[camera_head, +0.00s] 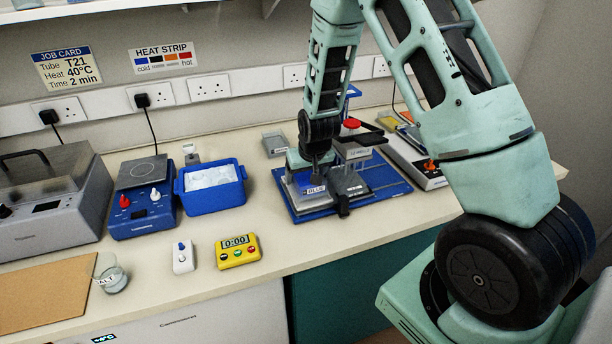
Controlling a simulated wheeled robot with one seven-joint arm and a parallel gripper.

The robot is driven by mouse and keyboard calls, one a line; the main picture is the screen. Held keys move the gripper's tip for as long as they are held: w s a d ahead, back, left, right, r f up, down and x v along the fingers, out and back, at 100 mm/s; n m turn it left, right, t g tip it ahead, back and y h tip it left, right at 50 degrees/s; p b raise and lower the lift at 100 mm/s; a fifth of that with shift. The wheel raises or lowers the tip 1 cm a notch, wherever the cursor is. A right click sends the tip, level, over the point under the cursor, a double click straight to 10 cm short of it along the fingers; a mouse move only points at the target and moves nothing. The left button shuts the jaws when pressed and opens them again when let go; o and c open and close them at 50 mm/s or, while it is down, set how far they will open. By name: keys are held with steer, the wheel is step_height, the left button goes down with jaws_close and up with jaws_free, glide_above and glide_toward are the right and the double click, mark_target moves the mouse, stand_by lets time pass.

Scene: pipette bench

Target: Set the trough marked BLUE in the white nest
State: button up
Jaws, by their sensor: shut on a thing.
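The trough marked BLUE (312,188) is at the left part of a blue board on the bench, with its label facing front. My gripper (316,170) is directly above the trough and shut on it from above. The arm hides part of the trough and what lies behind it. I cannot clearly make out the white nest, and I cannot tell whether the trough is seated or held just above the surface.
The blue board (384,188) carries a grey stand (354,150) close to the right of my gripper. A grey trough (275,143) lies behind left. A blue ice tub (212,188), a yellow timer (238,251) and a hotplate (142,198) stand left.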

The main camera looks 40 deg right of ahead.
steer(key=shift+f, duration=0.7)
steer(key=shift+f, duration=0.3)
steer(key=o, duration=1)
steer(key=shift+o, duration=0.2)
steer(key=shift+r, duration=0.2)
